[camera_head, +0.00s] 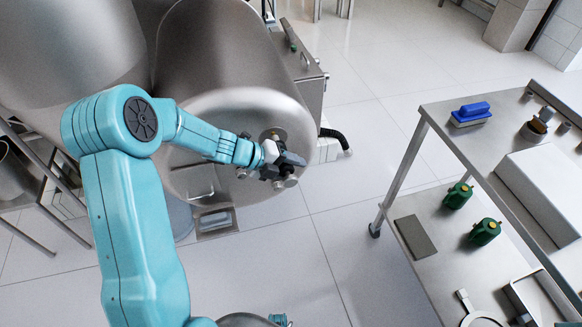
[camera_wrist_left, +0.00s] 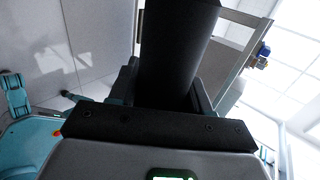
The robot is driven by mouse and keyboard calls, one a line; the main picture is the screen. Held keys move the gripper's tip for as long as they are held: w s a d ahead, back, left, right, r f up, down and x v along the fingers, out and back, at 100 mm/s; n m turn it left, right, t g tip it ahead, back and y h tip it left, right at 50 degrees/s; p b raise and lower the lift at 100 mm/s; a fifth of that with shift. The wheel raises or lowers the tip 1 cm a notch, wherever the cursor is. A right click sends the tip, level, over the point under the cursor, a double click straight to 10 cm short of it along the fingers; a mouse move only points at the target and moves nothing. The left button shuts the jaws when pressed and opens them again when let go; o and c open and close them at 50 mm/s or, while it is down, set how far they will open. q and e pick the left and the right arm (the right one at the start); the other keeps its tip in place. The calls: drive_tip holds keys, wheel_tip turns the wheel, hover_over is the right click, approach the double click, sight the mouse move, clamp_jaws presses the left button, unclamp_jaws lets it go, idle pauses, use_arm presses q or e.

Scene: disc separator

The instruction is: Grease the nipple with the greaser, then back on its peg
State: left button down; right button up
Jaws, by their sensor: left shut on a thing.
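My left gripper (camera_head: 284,164) is in front of the lower round end of the big steel separator drum (camera_head: 225,110) in the head view. It is shut on a dark cylinder, which I take to be the greaser (camera_wrist_left: 178,45); it stretches up and away from the gripper in the left wrist view. Its tip is out of that view. A small round fitting with a brass-coloured spot (camera_head: 276,135) sits on the drum's end just above the gripper; I cannot tell whether it is the nipple. Contact between greaser and drum cannot be made out. My right gripper is not in view.
A steel table (camera_head: 440,118) stands at the right, with a blue brush (camera_head: 471,113) on top. Two green items with yellow tops (camera_head: 458,195) (camera_head: 485,232) stand on its lower shelf. The tiled floor between is clear.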

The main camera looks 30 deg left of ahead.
use_arm(q)
drive_tip(key=shift+w+a, duration=0.1)
drive_tip(key=shift+w+a+r+p, duration=0.15)
drive_tip(key=shift+w+a+p, duration=0.3)
drive_tip(key=shift+p, duration=0.1)
drive_tip(key=shift+c, duration=2.1)
unclamp_jaws()
drive_tip(key=s+d+p+v, duration=0.1)
drive_tip(key=v, duration=0.7)
drive_tip(key=s+d+p+v, duration=0.1)
drive_tip(key=d+v, duration=0.1)
drive_tip(key=v, duration=0.6)
drive_tip(key=shift+s+p, duration=0.3)
drive_tip(key=shift+s, duration=0.05)
drive_tip(key=shift+r, duration=0.1)
